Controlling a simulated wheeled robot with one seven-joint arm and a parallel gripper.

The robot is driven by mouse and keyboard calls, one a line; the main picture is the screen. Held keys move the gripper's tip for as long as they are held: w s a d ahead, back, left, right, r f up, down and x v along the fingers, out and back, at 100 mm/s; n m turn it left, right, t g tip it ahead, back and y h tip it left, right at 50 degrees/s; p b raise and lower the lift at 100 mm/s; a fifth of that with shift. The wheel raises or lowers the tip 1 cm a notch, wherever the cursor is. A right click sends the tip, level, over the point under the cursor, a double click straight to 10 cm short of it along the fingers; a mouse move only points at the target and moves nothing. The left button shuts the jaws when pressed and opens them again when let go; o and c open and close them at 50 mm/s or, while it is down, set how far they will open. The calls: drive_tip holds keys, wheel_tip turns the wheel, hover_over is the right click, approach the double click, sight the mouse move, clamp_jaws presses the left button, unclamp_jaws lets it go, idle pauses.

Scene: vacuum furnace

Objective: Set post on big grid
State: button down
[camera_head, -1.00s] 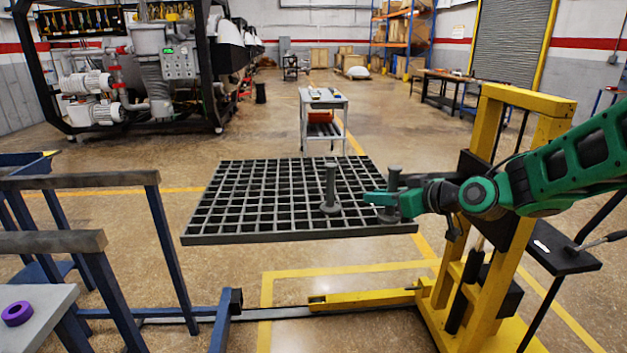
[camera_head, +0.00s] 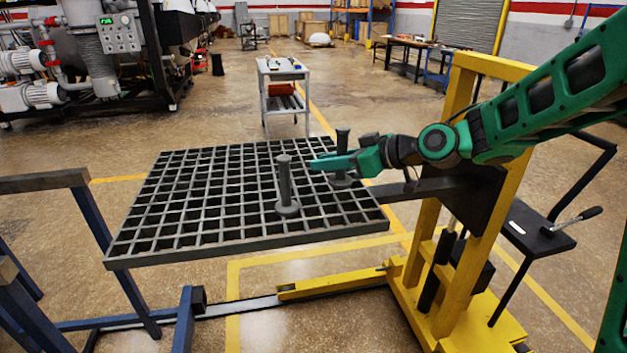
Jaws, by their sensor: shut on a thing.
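The big grid (camera_head: 246,243) is a dark, flat lattice held level, with a post (camera_head: 285,182) standing upright on it, right of its middle. My gripper (camera_head: 328,164) is shut on a second dark post (camera_head: 342,140), gripping it around the middle of its shaft. The held post is upright, with its round foot over the right part of the grid, behind and right of the standing post. I cannot tell whether that foot touches the grid. The green fingers hide part of the held shaft.
A yellow lift frame (camera_head: 443,240) stands at the grid's right. Blue stand rails (camera_head: 105,215) are at the left. A grey cart (camera_head: 283,72) stands behind the grid, and furnace machinery (camera_head: 100,50) is at the back left. Much of the grid's left side is bare.

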drive_tip(key=shift+d+f, duration=0.1)
drive_tip(key=shift+f, duration=2.6)
drive_tip(key=c, duration=1.6)
unclamp_jaws()
drive_tip(key=v, duration=1.2)
drive_tip(key=shift+d+f, duration=0.1)
